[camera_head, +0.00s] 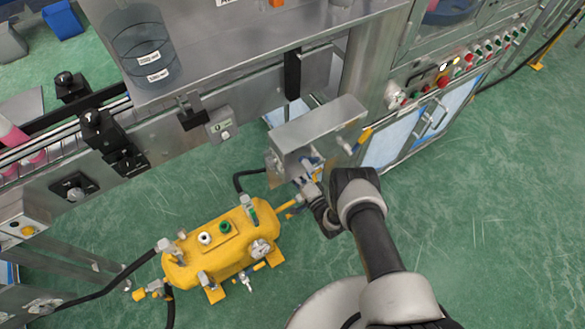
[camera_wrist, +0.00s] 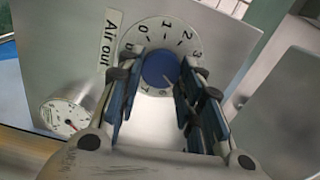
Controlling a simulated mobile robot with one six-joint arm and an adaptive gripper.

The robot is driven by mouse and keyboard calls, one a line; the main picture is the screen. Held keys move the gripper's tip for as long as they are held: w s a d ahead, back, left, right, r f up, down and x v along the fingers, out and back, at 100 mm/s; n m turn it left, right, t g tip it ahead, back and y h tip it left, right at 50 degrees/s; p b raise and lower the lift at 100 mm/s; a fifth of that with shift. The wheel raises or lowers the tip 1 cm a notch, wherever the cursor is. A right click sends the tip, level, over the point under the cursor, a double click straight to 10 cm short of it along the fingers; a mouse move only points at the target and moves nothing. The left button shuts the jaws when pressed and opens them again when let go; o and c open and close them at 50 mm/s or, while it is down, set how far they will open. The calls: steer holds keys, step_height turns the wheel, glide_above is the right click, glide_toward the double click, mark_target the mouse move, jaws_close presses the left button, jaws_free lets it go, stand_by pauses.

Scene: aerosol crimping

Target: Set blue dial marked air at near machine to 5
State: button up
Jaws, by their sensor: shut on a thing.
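The blue dial (camera_wrist: 160,70) sits in a round white scale plate (camera_wrist: 163,24) in the wrist view. The label "Air out" (camera_wrist: 108,42) stands to its left. The numbers 0 to 3 are readable along the top; some lower ones are partly covered by my fingers. A thin pale mark on the dial points toward the lower right, but its exact reading cannot be told. My gripper (camera_wrist: 158,80) has a finger on each side of the dial and is shut on it. In the head view my gripper (camera_head: 310,186) reaches into the grey metal box (camera_head: 318,128), which hides the dial there.
A round pressure gauge (camera_wrist: 65,116) is left of the dial. A yellow tank (camera_head: 222,245) with valves and hoses stands on the floor beside my arm. The machine frame and conveyor (camera_head: 170,142) are at upper left; a button panel (camera_head: 470,58) is upper right. Green floor is free at right.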

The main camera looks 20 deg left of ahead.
stand_by(0.3)
steer(key=o, duration=1.1)
steer(key=shift+c, duration=0.2)
steer(key=v, duration=1.2)
steer(key=shift+s, duration=0.1)
